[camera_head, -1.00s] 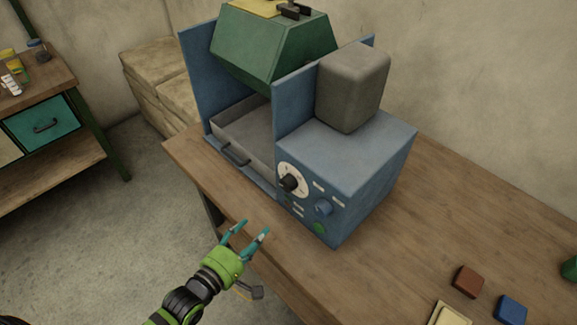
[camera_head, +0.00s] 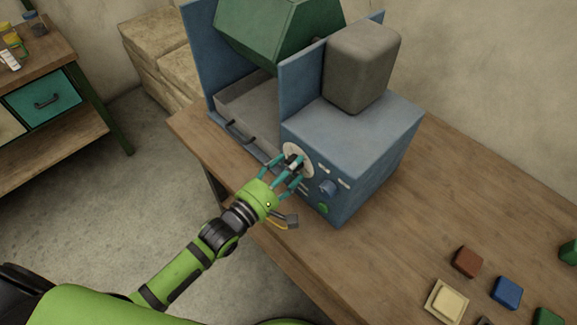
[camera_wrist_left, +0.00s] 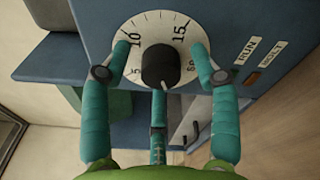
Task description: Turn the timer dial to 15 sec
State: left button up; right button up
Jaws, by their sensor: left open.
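The timer dial is a round white plate (camera_head: 291,149) with a black knob (camera_wrist_left: 158,66) on the front of the blue machine (camera_head: 355,135). The 10 is upper left of the knob and the 15 upper right. I cannot clearly tell which mark the knob points to. My left gripper (camera_head: 291,166) is open in front of the dial. In the left wrist view its teal fingers (camera_wrist_left: 160,51) stand either side of the knob, apart from it. My right gripper is not in view.
A green hopper (camera_head: 280,30) and a grey block (camera_head: 360,65) top the machine. Several coloured blocks lie at the table's lower right. The table (camera_head: 440,190) between is clear.

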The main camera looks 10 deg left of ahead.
pick_arm(q)
jog(key=c, duration=1.1)
jog(key=shift+m, duration=0.3)
jog(key=shift+c, duration=0.2)
jog(key=n, duration=0.8)
jog(key=n+g+h, duration=0.1)
jog(key=n, duration=0.8)
jog(key=n+g+h+p, duration=0.1)
jog(key=n, duration=0.7)
jog(key=shift+w+a+n, duration=0.15)
jog(key=shift+a+n, duration=0.2)
jog(key=shift+n, duration=0.05)
dwell(0.7)
jog(key=shift+r, duration=0.1)
dwell(0.4)
